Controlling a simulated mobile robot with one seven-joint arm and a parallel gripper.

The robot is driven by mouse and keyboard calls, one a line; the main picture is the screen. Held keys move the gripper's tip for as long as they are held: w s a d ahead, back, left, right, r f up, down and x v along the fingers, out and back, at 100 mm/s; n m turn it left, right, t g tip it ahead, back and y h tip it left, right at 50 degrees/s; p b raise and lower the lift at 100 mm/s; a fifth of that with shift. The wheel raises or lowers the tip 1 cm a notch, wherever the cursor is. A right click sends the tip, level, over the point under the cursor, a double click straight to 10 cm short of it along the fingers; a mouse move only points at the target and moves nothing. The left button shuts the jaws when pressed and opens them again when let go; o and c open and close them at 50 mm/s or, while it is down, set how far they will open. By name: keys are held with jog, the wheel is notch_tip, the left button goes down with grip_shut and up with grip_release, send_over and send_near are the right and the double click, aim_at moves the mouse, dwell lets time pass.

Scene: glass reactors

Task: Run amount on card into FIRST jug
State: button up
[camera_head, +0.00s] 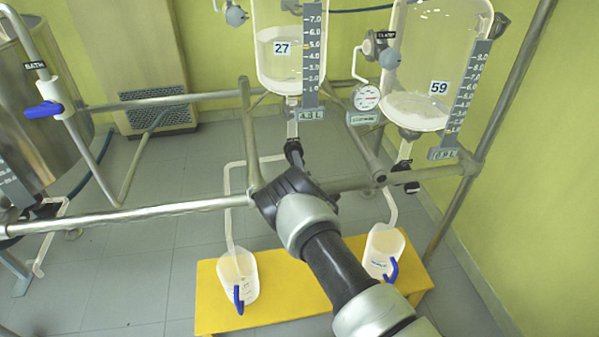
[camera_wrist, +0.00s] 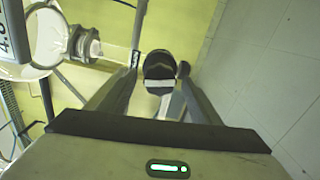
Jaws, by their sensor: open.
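Vessel 27 (camera_head: 275,50) holds pale liquid, its surface near the 5 to 6 marks of the scale (camera_head: 313,50). My gripper (camera_head: 292,150) is open at the outlet under vessel 27. In the wrist view my gripper (camera_wrist: 160,62) has its fingers on either side of a dark valve handle (camera_wrist: 158,68); contact is unclear. A clear tube runs down to the left jug (camera_head: 235,268), which has a blue handle and looks nearly empty.
Vessel 59 (camera_head: 418,105), with its own card (camera_head: 443,154), drains by a tube toward the right jug (camera_head: 378,247). Both jugs stand on a yellow bench (camera_head: 290,295). Metal rails (camera_head: 150,214) cross before the vessels. A blue bath valve (camera_head: 44,110) is at left.

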jog(key=p+v, duration=0.4)
jog(key=v, duration=1.3)
jog(key=shift+s, duration=0.2)
dwell(6.1)
